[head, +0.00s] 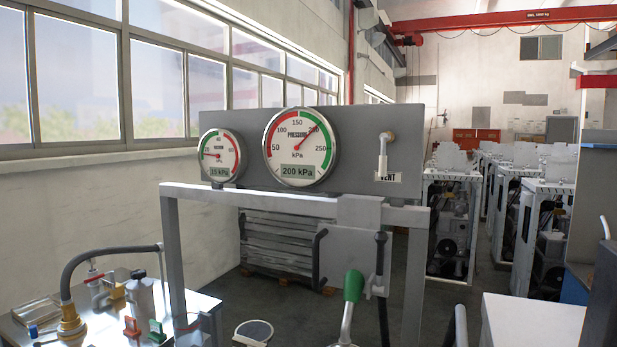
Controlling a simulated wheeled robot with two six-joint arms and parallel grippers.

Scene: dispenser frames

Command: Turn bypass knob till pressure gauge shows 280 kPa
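The pressure gauge (299,146) is the larger round dial on the grey panel. Its red needle points up and to the right, and its green display reads 200 kPa. The bypass knob cannot be made out for certain. On the metal bench at the lower left, a silver cylinder with a black top (139,287) stands among fittings, with a red handle (132,327) and a green handle (157,331) in front of it; no label there is readable. Neither of my grippers can be seen in this view.
A smaller vacuum gauge (220,156) sits left, and a white vent pipe (384,154) right, on the panel. A grey frame (290,203) stands below. A green-handled nozzle (352,290) is at bottom centre. White machines (449,225) stand in rows at right.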

